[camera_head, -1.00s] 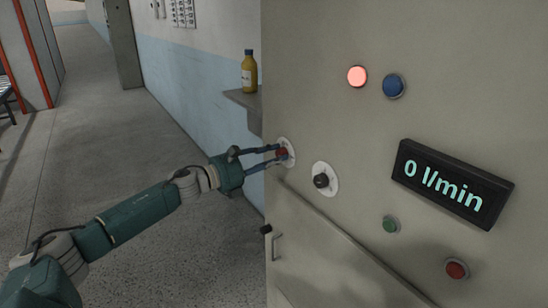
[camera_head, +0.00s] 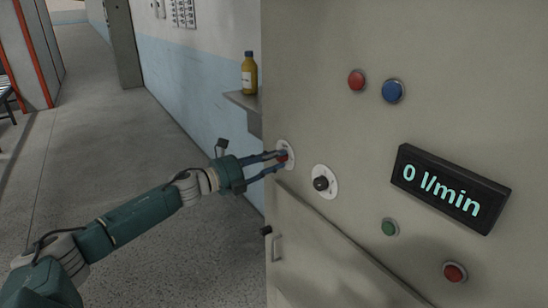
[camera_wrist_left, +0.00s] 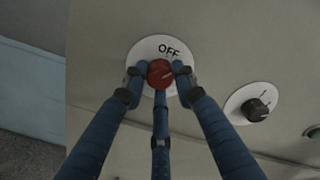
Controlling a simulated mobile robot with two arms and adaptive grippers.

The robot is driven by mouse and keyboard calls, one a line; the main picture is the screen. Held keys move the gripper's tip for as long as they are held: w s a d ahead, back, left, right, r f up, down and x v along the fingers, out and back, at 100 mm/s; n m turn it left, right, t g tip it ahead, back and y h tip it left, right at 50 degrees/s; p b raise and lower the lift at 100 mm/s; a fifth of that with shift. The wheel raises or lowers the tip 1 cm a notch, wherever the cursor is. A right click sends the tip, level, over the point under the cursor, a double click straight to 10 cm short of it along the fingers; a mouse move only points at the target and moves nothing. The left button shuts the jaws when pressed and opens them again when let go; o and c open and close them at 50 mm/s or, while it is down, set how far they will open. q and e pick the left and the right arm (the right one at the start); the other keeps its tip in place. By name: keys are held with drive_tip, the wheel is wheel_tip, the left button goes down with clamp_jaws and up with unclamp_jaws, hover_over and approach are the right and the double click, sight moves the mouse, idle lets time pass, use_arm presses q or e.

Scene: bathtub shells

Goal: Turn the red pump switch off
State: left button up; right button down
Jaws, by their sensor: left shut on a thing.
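The red pump switch (camera_wrist_left: 161,73) is a round red knob on a white disc (camera_wrist_left: 172,48) marked "OFF" at its top. In the left wrist view its pale pointer line slants to the upper right. In the head view the switch (camera_head: 282,157) sits near the left edge of the grey panel, partly hidden by fingers. My left gripper (camera_head: 278,160) is shut on the switch. In the left wrist view its blue fingers (camera_wrist_left: 160,80) touch the knob from both sides and below. My right gripper is not in view.
A black knob (camera_head: 321,182) on a white disc is just right of the switch. Round red (camera_head: 357,80) and blue (camera_head: 393,90) fittings and a display (camera_head: 450,188) reading "0 l/min" are on the panel (camera_head: 320,50). A yellow bottle (camera_head: 249,73) stands on a shelf (camera_head: 243,99) behind.

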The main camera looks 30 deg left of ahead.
use_arm(q)
drive_tip(key=n, duration=0.1)
drive_tip(key=n+p, duration=0.1)
drive_tip(key=n, duration=0.1)
drive_tip(key=shift+s+d+f+n, duration=0.1)
drive_tip(key=shift+d+f+n, duration=0.05)
drive_tip(key=shift+f+n, duration=0.15)
drive_tip(key=shift+n+p, duration=0.9)
drive_tip(key=shift+n, duration=0.9)
drive_tip(key=o, duration=1.2)
drive_tip(key=shift+c, duration=0.2)
drive_tip(key=shift+r, duration=0.15)
